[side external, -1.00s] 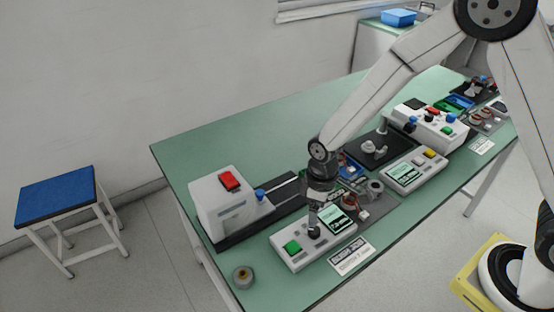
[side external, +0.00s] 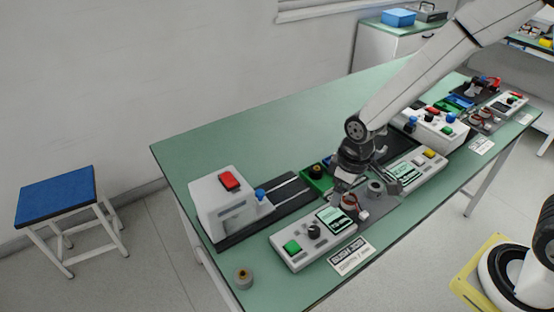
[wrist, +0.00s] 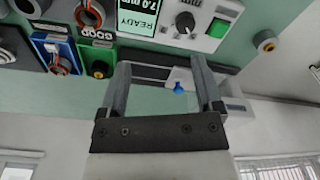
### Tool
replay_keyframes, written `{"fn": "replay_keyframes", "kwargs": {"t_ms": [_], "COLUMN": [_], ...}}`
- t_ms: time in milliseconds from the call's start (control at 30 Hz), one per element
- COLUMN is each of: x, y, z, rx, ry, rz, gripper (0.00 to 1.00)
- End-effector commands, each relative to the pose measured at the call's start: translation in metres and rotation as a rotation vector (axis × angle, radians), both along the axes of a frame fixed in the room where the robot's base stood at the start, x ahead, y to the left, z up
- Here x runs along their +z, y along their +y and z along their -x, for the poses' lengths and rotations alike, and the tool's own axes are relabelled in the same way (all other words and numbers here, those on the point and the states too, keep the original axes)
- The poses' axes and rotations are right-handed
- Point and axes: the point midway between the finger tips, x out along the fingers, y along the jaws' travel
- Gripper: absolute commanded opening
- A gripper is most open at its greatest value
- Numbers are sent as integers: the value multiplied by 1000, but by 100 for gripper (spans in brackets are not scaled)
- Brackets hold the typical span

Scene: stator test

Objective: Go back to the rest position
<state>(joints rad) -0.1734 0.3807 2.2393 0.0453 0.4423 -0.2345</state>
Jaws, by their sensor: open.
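My gripper (side external: 368,186) hangs above the front part of the green bench, over the area just right of the control box with a lit display. Its two fingers are apart, with nothing visible between them. In the wrist view the open gripper (wrist: 160,75) also shows empty, the bench edge and a blue knob lying beyond it. The control box (side external: 318,240) has a green button, a black knob and a display that reads READY in the wrist view (wrist: 145,18).
A white machine with a red button (side external: 229,181) stands at the bench's left. The bench's back left is clear.

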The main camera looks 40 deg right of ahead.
Motion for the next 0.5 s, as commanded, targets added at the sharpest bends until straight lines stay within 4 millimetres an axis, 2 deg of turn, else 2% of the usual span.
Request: {"fn": "replay_keyframes", "kwargs": {"t_ms": [200,500], "x": [29,47], "y": [-33,-60], "z": [27,60], "rx": [-166,-336], "ry": [-70,-137], "rz": [-9,-21], "gripper": [84,84]}}
